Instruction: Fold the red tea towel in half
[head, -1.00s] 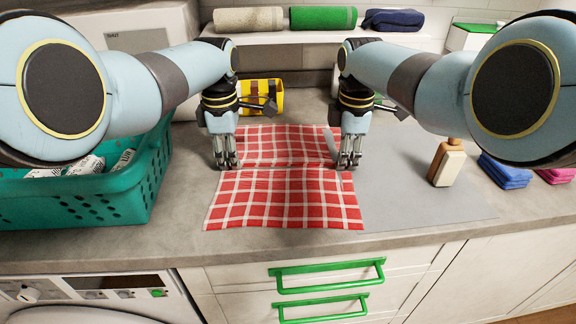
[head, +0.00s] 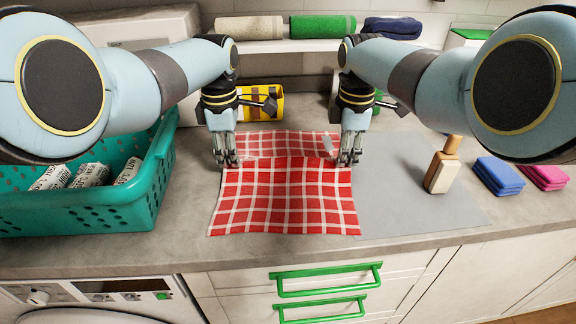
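The red tea towel (head: 285,205) has white checks and lies on the counter in front of me. Its near part is vivid red and rises at its far side to an edge stretched between my grippers. Behind that edge, a paler strip of the towel lies flat. My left gripper (head: 225,160) is shut on the left end of the edge. My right gripper (head: 348,160) is shut on the right end. The fingers hide the held corners, and the raised edge hides part of the strip behind.
A teal basket (head: 140,205) with wrapped items stands at left. A grey mat (head: 410,205) lies at right with a wooden-topped bottle (head: 441,172). Blue cloths (head: 498,177) and pink cloths (head: 545,176) lie further right. Rolled towels (head: 322,27) lie on the shelf.

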